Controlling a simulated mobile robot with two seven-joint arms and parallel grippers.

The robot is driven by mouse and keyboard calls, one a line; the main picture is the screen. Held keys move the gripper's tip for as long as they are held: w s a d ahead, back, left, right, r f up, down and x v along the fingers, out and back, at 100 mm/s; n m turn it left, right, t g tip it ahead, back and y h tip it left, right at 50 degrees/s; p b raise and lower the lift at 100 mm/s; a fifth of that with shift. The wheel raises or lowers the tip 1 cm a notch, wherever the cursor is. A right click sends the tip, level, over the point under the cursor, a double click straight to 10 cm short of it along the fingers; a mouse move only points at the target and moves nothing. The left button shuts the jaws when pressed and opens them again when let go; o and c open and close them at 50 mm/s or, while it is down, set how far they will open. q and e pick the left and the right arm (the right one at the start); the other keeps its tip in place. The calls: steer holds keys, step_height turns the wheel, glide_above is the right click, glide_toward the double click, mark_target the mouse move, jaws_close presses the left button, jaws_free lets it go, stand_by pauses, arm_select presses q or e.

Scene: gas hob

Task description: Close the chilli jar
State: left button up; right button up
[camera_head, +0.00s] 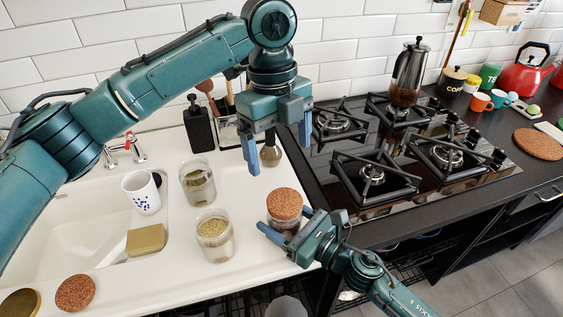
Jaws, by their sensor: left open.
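A glass jar with a cork lid (285,203) on top stands on the white counter's right part; its contents are mostly hidden. Two open glass jars stand to its left: one at the back (197,182) and one with greenish-brown contents in front (214,236). I cannot tell by label which jar holds chilli. A loose cork lid (75,293) lies at the front left. My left gripper (279,158) is open and empty, pointing down above and behind the corked jar. My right gripper (289,225) has its fingers on either side of the corked jar; contact is unclear.
A white cup (141,193) and a tan sponge (146,240) are by the sink. A gold lid (20,304) lies at the front left corner. A black soap bottle (198,126) and utensil holder stand behind.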

arm_select(q)
steer(key=shift+r, duration=0.25)
arm_select(e)
steer(key=o, duration=1.5)
steer(key=shift+c, duration=0.2)
arm_select(q)
steer(key=shift+f+b, duration=1.6)
arm_select(e)
steer(key=v, duration=1.3)
steer(key=shift+s, duration=0.1)
